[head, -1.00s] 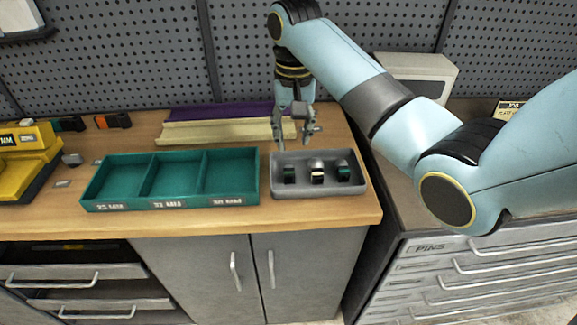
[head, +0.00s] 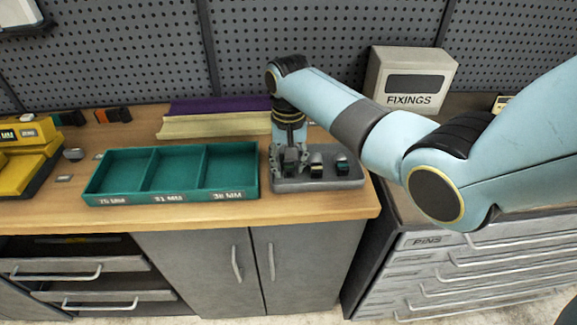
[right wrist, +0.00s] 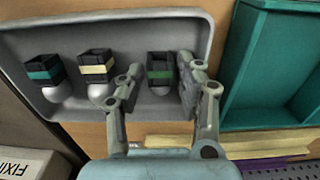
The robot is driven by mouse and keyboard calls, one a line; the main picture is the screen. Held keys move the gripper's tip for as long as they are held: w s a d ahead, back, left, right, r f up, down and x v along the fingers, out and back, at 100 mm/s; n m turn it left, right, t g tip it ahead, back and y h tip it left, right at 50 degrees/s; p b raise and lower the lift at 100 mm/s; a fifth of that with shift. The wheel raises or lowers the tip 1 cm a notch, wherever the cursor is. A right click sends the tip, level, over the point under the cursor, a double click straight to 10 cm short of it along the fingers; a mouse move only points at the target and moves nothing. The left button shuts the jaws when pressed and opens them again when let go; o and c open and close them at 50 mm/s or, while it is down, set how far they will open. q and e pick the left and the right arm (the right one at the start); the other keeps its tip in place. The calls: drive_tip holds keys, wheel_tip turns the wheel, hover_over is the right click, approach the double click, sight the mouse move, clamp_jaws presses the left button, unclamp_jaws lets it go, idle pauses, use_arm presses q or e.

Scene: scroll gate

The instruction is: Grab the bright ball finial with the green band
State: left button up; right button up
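The green-banded finial (right wrist: 160,72) stands in the grey tray (right wrist: 190,25), rightmost of three in the right wrist view. It has a dark square top, and a little of its pale ball shows below the band. My right gripper (right wrist: 160,78) is open with one finger on each side of it. The right finger is very close to it; a small gap shows at the left finger. In the head view my right gripper (head: 291,165) is down over the left end of the tray and hides this finial. My left gripper is not in view.
A cream-banded finial (right wrist: 97,67) and a teal-banded finial (right wrist: 45,71) stand beside it in the tray. A teal three-compartment box (head: 150,193) is left of the tray. A FIXINGS box (head: 412,80) stands behind my right arm.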

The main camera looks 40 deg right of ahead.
drive_tip(key=shift+c, duration=0.4)
clamp_jaws()
drive_tip(key=shift+r, duration=0.1)
